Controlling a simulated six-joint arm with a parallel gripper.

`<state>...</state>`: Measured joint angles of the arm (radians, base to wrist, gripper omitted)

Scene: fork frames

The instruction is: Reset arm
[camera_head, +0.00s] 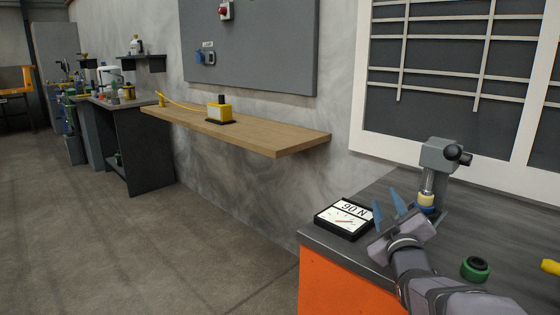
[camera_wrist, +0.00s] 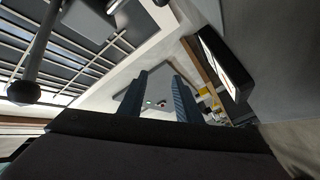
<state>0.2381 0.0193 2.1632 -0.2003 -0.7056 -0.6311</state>
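My arm reaches in from the bottom right in the head view. The wrist view also shows my gripper (camera_wrist: 160,75) with both fingers apart and empty. The display's dark case (camera_wrist: 222,58) shows at the right there. Whether the fingers touch anything nearby cannot be told.
A green ring-like part (camera_head: 475,268) lies on the bench right of my arm, with a yellow item (camera_head: 550,266) at the picture's edge. The press has a black knob (camera_head: 458,153). A wooden shelf (camera_head: 270,138) holds a yellow box (camera_head: 219,111). Open floor lies left.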

